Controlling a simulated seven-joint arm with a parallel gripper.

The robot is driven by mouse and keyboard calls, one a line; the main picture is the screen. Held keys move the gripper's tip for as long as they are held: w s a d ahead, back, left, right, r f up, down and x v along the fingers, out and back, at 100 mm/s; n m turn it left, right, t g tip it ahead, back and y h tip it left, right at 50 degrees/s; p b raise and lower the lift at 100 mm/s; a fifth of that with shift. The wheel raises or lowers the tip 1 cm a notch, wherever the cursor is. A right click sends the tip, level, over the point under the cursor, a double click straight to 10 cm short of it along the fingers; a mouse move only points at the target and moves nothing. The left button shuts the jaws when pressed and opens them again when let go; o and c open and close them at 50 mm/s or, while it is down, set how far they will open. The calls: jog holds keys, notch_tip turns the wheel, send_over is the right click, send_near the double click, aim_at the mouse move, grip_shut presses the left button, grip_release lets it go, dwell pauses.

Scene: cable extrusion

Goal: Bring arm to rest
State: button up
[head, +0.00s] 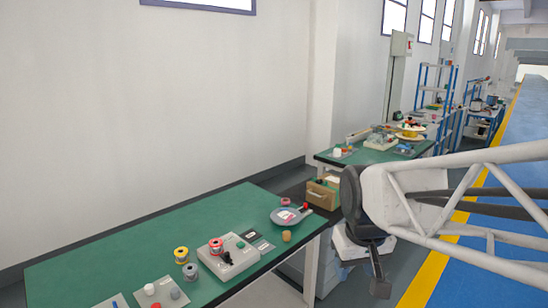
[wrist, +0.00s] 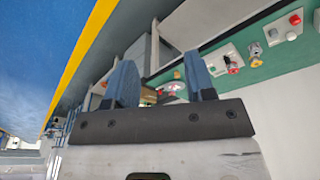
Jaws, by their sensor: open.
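My gripper (wrist: 157,65) shows in the wrist view as two blue-grey fingers standing well apart on a dark bar. No object is held between them; the bench and its items show beyond the gap. In the head view my white arm reaches in from the right. Its dark end hangs in front of the right end of the green workbench (head: 130,240), clear of the bench top.
A second green bench (head: 365,157) stands behind. Blue floor (head: 535,130) with a yellow line lies open at right.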

jog(key=s+d+f+m, duration=0.2)
jog(key=s+d, duration=0.1)
jog(key=s, duration=0.8)
jog(key=shift+f, duration=0.1)
jog(key=shift+c, duration=0.2)
dwell(2.4)
